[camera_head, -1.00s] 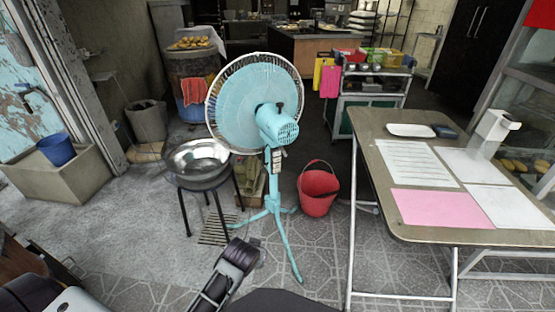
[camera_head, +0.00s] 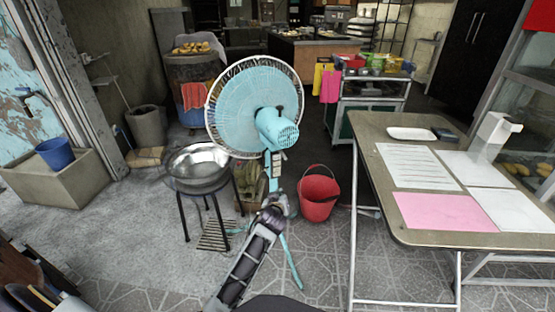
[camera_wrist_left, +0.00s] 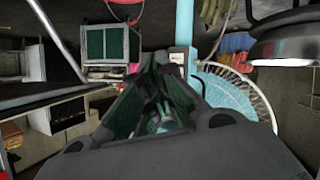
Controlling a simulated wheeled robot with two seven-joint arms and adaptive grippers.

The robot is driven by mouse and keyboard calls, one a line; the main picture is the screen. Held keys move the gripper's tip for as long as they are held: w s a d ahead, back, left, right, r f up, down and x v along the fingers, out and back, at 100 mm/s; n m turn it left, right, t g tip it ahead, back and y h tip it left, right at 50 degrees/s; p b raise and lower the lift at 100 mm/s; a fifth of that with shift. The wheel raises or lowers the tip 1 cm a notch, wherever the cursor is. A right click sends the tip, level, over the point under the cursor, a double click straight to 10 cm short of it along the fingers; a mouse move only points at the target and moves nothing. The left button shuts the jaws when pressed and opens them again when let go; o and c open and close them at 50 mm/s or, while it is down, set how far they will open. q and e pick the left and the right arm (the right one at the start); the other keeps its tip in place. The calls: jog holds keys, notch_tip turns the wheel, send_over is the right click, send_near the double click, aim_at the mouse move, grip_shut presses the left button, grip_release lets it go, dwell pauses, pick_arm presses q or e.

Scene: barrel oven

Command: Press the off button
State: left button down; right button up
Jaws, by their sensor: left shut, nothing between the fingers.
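A light-blue pedestal fan (camera_head: 252,105) stands on the floor, its motor housing facing me. A small pale control panel (camera_head: 275,162) is on its pole below the motor; single buttons are too small to tell apart. My left gripper (camera_head: 276,203) is in front of the lower pole, below the panel, and hides part of the pole and base. In the left wrist view, my left gripper (camera_wrist_left: 157,72) is shut and empty, with the fan's pole (camera_wrist_left: 184,28) and blue grille (camera_wrist_left: 232,95) beyond it. I cannot tell whether it touches the pole. My right gripper is not in view.
A metal bowl (camera_head: 200,164) on a dark stand is left of the fan. A red bucket (camera_head: 318,193) stands close to its right. A table (camera_head: 365,150) with papers is farther right.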

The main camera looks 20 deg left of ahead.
pick_arm(q)
jog(key=w+d+r+n+t, duration=0.1)
jog(key=w+d+r+t, duration=0.1)
jog(key=w+r, duration=0.2)
jog(key=w, duration=0.3)
jog(key=shift+r, duration=0.25)
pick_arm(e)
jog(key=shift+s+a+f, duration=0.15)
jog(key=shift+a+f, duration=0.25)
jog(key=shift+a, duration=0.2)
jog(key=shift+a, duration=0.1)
